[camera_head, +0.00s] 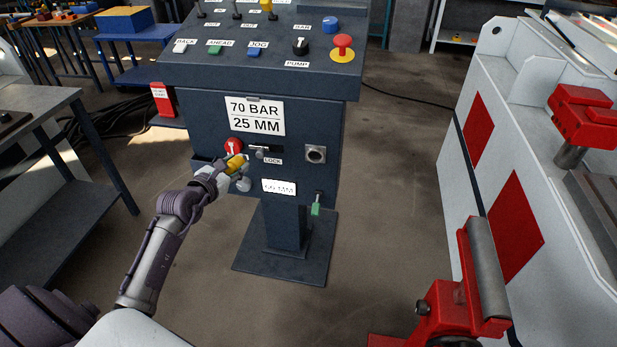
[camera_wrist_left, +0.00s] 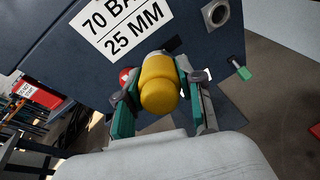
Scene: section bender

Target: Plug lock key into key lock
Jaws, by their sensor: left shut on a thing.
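My left gripper (camera_head: 228,172) is at the front of the dark control console, shut on a yellow-handled lock key (camera_head: 236,163). In the left wrist view, the rounded yellow handle of the key (camera_wrist_left: 159,82) sits between the two green-padded fingers (camera_wrist_left: 160,100). The key points at the console front, just left of the small metal key lock (camera_head: 259,153) by the LOCK label (camera_head: 272,161). The handle and fingers hide the key's far end, so I cannot tell if it touches the lock. My right gripper is not in view.
A red rotary switch (camera_head: 233,146) is close above the gripper. A round metal socket (camera_head: 316,154) and a hanging green-tagged item (camera_head: 316,206) are to the right on the console.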

